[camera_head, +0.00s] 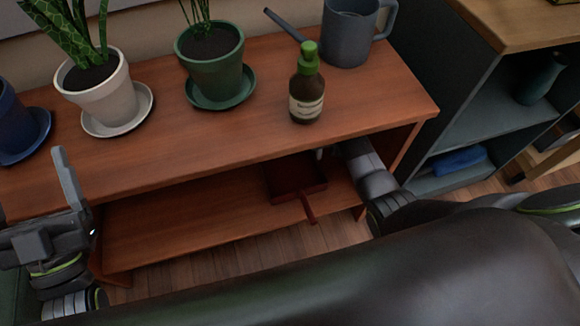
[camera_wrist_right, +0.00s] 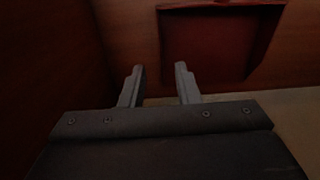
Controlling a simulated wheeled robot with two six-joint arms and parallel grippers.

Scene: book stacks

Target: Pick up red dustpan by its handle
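The red dustpan (camera_head: 297,179) lies on the lower shelf of the wooden bench, with its handle (camera_head: 309,207) sticking out towards the shelf's front edge. In the right wrist view the dustpan's pan (camera_wrist_right: 212,45) is at the top, beyond and right of the fingers; I cannot make out the handle there. My right gripper (camera_wrist_right: 159,72) is open, with nothing between its fingers. In the head view its arm reaches under the bench top, right of the dustpan, and the fingers are mostly hidden. My left gripper (camera_head: 62,178) is at the left, in front of the bench; its opening is unclear.
The bench top (camera_head: 150,160) overhangs the lower shelf (camera_head: 180,222). On it stand a brown bottle (camera_head: 306,92), a grey watering can (camera_head: 347,35), a green pot (camera_head: 212,62), a white pot (camera_head: 97,92) and a blue pot (camera_head: 12,120). A dark cabinet (camera_head: 455,75) is at the right.

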